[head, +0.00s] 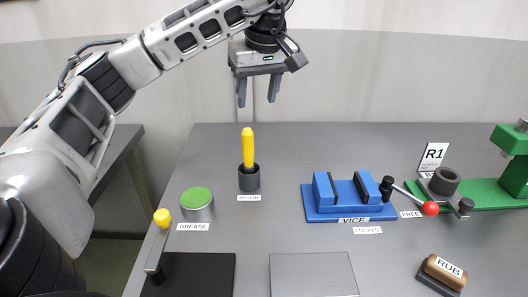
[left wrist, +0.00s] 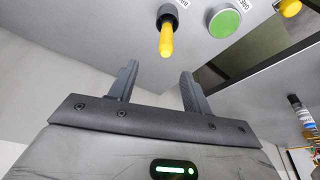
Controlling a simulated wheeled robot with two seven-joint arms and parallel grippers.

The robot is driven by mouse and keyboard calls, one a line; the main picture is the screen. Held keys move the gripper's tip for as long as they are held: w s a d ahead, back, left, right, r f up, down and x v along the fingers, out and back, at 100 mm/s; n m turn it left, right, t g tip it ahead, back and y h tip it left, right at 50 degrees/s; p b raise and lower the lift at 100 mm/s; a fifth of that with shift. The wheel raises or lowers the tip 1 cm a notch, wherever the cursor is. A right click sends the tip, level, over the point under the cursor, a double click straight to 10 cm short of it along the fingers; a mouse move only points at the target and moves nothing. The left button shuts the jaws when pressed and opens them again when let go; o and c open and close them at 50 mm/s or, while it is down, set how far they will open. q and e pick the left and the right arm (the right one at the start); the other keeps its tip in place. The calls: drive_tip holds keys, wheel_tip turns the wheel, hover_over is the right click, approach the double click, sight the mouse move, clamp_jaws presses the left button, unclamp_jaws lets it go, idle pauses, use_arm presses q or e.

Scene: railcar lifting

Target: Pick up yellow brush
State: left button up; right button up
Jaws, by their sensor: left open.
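The yellow brush (head: 248,147) stands upright, handle up, in a dark round holder (head: 249,179) on the grey table in the head view. In the left wrist view the yellow handle (left wrist: 166,38) shows beyond the fingers, near the top middle. My left gripper (head: 258,102) hangs above the brush in the head view, fingers pointing down, open and empty. In the left wrist view its two fingers (left wrist: 158,76) are apart with nothing between them. The brush's lower end is hidden in the holder. My right gripper is not in view.
A green-topped grease tin (head: 197,205) stands left of the holder, near a yellow-knobbed lever (head: 158,245). A blue vice (head: 350,196) with a red-knobbed handle sits to the right. Green equipment (head: 510,180) and a rubbing block (head: 443,273) are farther right.

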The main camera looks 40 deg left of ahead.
sight(247, 142)
use_arm(q)
drive_tip(key=x, duration=0.5)
drive_tip(key=s+x, duration=0.1)
drive_tip(key=x, duration=0.2)
drive_tip(key=shift+a, duration=0.1)
drive_tip(key=shift+a+x, duration=0.2)
drive_tip(key=shift+x, duration=2.95)
drive_tip(key=shift+s, duration=0.1)
drive_tip(key=shift+c, duration=0.3)
drive_tip(key=shift+r, duration=0.1)
clamp_jaws()
